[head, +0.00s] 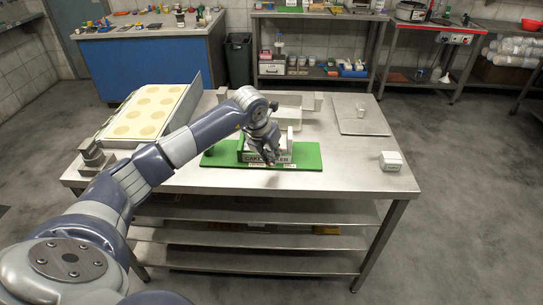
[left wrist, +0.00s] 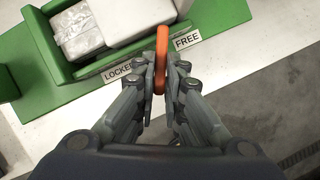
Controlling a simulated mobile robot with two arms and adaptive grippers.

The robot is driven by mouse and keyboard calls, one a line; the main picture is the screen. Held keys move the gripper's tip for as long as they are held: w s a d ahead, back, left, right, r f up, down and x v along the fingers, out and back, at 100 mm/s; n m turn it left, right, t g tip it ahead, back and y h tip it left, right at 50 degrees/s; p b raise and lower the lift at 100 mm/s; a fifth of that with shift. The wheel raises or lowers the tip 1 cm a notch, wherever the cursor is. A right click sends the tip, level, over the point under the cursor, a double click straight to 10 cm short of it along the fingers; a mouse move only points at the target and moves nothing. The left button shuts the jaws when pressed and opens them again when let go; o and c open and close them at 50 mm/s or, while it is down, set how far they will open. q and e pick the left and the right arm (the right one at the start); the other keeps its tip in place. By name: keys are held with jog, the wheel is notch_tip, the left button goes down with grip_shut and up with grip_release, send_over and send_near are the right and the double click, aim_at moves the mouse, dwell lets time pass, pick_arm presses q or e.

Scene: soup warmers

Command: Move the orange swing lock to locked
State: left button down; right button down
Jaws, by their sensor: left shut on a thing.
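The orange swing lock (left wrist: 162,58) is a thick orange bar with a curved upper part, between my left gripper's fingers in the left wrist view. My left gripper (left wrist: 162,90) is shut on it. The lock stands between the LOCKED label (left wrist: 118,72) on the left and the FREE label (left wrist: 188,40) on the right. Both labels are at the edge of a green fixture (left wrist: 222,12) that holds pale blocks. In the head view my left gripper (head: 271,158) is at the front of the labelled box on the green board (head: 305,160), hiding the lock's surroundings. My right gripper is out of view.
The steel table (head: 345,182) has free room to the right of the green board. A small white box (head: 392,160) stands at its right edge. A tray of pale discs (head: 147,112) lies at the left. A flat board (head: 358,114) lies back right.

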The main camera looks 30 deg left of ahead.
pick_arm(q)
jog(key=shift+a+m+h+b, duration=0.3)
jog(key=shift+a+m+b, duration=0.3)
jog(key=shift+m, duration=0.3)
jog(key=m, duration=0.1)
jog(key=a+m+h+b, duration=0.1)
jog(key=shift+w+m, duration=0.2)
jog(key=shift+m, duration=0.1)
jog(key=shift+w+a+m+g+h+b, duration=0.2)
jog(key=shift+a+m+h, duration=0.1)
jog(key=shift+m, duration=0.55)
jog(key=shift+w+a+m+g+h+b, duration=0.1)
jog(key=shift+w+a+m+g+h, duration=0.15)
jog(key=shift+m, duration=0.65)
jog(key=shift+w+a+m+g+h+b, duration=0.15)
jog(key=shift+a+m+h, duration=0.2)
jog(key=shift+m, duration=0.5)
jog(key=c, duration=1.7)
grip_release()
jog(key=shift+s+d, duration=0.1)
